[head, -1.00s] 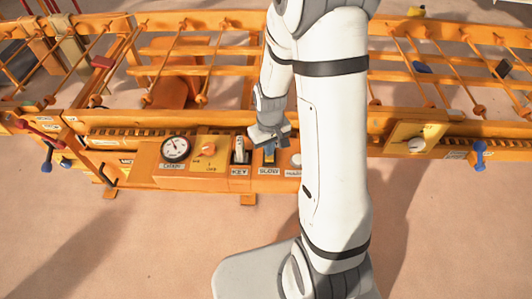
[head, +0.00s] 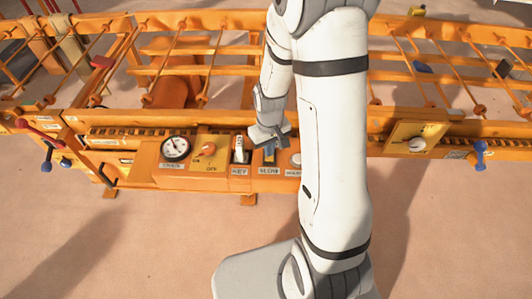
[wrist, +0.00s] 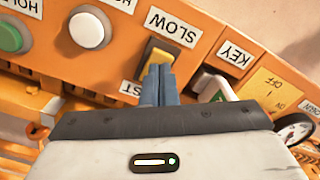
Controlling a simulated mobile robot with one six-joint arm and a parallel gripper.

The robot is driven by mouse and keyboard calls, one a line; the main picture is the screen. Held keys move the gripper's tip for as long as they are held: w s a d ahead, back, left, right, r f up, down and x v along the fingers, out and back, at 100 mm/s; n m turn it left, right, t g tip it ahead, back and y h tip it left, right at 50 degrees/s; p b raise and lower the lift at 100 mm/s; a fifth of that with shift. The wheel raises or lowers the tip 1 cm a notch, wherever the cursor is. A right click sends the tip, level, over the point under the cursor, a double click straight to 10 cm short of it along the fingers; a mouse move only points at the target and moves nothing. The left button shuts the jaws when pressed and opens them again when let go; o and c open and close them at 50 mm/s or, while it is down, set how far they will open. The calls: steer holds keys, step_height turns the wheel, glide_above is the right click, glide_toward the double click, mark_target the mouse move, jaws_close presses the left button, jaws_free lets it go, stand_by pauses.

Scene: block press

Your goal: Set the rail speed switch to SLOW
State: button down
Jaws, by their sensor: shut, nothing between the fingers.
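The rail speed switch (wrist: 160,52) is a yellow rocker in a dark frame on the orange panel. The SLOW label (wrist: 172,27) is beside its uncovered end in the wrist view; it also shows in the head view (head: 268,171). My gripper (wrist: 161,70) is shut and empty, its blue-grey fingertips over the end of the rocker by the partly hidden FAST label (wrist: 131,88). I cannot tell whether the tips touch it or which end is pressed in. In the head view my gripper (head: 270,146) is over the switch, hiding part of it.
A KEY switch (head: 240,154), an orange ON/OFF knob (head: 208,149) and a round gauge (head: 175,148) lie left of the switch. White (wrist: 87,28) and green (wrist: 9,37) round buttons are on its other side. Orange rails run behind the panel.

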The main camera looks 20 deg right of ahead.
steer(key=shift+f+b, duration=0.6)
steer(key=shift+f, duration=0.2)
steer(key=shift+r, duration=0.1)
steer(key=shift+r+p, duration=2.65)
steer(key=shift+r, duration=0.8)
steer(key=shift+s, duration=0.1)
